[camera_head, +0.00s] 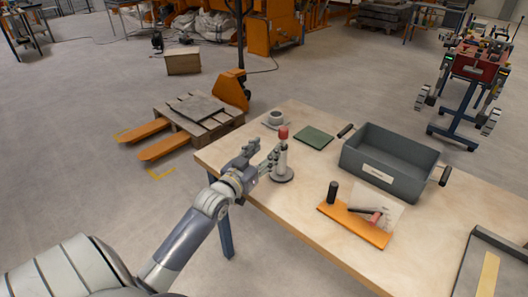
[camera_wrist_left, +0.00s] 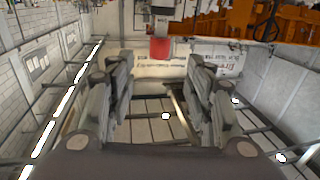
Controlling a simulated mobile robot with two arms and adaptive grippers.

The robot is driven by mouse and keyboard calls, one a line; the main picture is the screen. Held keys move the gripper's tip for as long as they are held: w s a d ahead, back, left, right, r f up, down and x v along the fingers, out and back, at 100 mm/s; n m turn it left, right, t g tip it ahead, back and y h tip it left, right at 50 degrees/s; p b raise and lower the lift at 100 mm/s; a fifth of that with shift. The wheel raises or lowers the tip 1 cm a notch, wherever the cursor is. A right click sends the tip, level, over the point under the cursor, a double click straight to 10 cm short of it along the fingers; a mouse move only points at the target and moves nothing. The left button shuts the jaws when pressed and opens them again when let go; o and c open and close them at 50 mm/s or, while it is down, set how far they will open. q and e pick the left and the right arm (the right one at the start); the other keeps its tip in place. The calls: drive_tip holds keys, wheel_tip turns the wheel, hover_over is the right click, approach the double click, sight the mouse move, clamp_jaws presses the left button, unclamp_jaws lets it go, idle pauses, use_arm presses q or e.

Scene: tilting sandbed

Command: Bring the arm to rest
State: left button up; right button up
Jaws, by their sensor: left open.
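My left gripper (camera_head: 263,158) is above the near left part of the wooden table, its fingers pointing at a pale upright post with a red top (camera_head: 283,133) on a dark round base. The gripper is open. In the left wrist view the two fingers of the gripper (camera_wrist_left: 160,60) stand apart with nothing between them. The red top (camera_wrist_left: 160,48) shows beyond the fingertips there. I cannot tell whether a finger touches the post. My right gripper is not in view.
The wooden table (camera_head: 298,208) also holds a white cup (camera_head: 276,117), a green pad (camera_head: 314,138), a grey bin (camera_head: 385,165) with two handles, an orange board (camera_head: 352,225) with tools, and a grey tray (camera_head: 466,270). A pallet truck (camera_head: 230,90) stands behind on open floor.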

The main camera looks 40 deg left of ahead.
use_arm(q)
drive_tip(key=s+d+f+m+g+h, duration=0.2)
drive_tip(key=s+d+f+g, duration=0.5)
drive_tip(key=s+d+f, duration=0.6)
drive_tip(key=s+d+f+m+g, duration=0.15)
drive_tip(key=s+d+g, duration=0.25)
drive_tip(key=s, duration=0.5)
drive_tip(key=s+d+f+g, duration=0.3)
drive_tip(key=s+d, duration=0.1)
drive_tip(key=s, duration=0.5)
wheel_tip(320, 180, down, 28)
drive_tip(key=s+g, duration=0.1)
drive_tip(key=s, duration=0.1)
drive_tip(key=s+a+f+g, duration=0.1)
drive_tip(key=s+a+f, duration=0.2)
drive_tip(key=s+f, duration=1.1)
drive_tip(key=shift+s+f+g, duration=0.3)
drive_tip(key=shift+s+f, duration=0.05)
drive_tip(key=shift+s, duration=0.7)
